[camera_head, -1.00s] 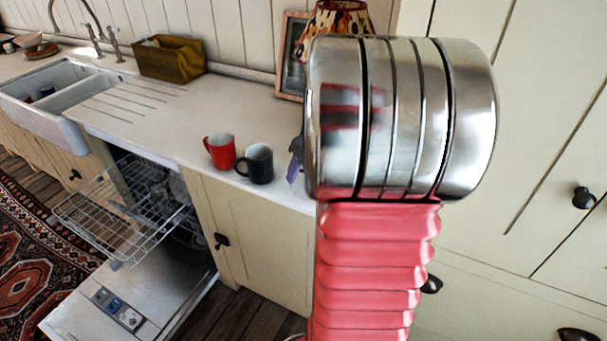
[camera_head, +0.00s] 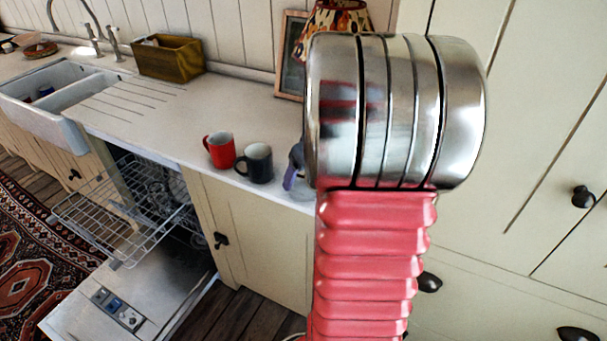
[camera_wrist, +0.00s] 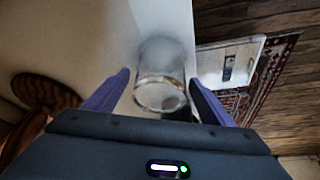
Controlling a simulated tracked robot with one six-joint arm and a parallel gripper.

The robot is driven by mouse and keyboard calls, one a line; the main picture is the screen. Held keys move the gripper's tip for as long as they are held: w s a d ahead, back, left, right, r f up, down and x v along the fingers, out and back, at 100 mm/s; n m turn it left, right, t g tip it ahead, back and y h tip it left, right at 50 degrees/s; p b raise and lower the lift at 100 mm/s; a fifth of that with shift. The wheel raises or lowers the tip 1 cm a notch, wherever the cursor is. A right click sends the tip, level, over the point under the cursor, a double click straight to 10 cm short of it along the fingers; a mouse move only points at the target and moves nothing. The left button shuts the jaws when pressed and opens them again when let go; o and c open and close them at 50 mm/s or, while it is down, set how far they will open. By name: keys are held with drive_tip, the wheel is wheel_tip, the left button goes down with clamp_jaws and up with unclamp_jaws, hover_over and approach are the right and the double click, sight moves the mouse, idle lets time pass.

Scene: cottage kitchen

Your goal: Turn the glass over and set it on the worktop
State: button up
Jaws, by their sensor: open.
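The clear glass (camera_wrist: 160,75) stands on the pale worktop (camera_wrist: 92,40) in the wrist view, between my two purple fingers. I cannot tell for sure whether its mouth or its base faces up. My gripper (camera_wrist: 159,77) is open, with a finger on each side of the glass and a visible gap to each. In the head view my arm hides most of the gripper and the glass.
A red mug (camera_head: 220,150) and a dark mug (camera_head: 256,163) stand just left of my gripper. A patterned lamp (camera_head: 335,18) and a picture frame (camera_head: 290,55) are behind. The dishwasher (camera_head: 125,215) is open below left. The worktop behind the mugs is clear.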

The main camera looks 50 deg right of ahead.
drive_tip(key=v, duration=1.2)
drive_tip(key=shift+r, duration=0.1)
idle(0.5)
drive_tip(key=s+a, duration=0.3)
drive_tip(key=a, duration=1.4)
drive_tip(key=s+a+n+t, duration=0.1)
drive_tip(key=s+a, duration=0.2)
drive_tip(key=a, duration=1.4)
drive_tip(key=shift+f+y, duration=0.3)
drive_tip(key=shift+f, duration=0.05)
drive_tip(key=shift+o, duration=0.2)
drive_tip(key=shift+s, duration=0.1)
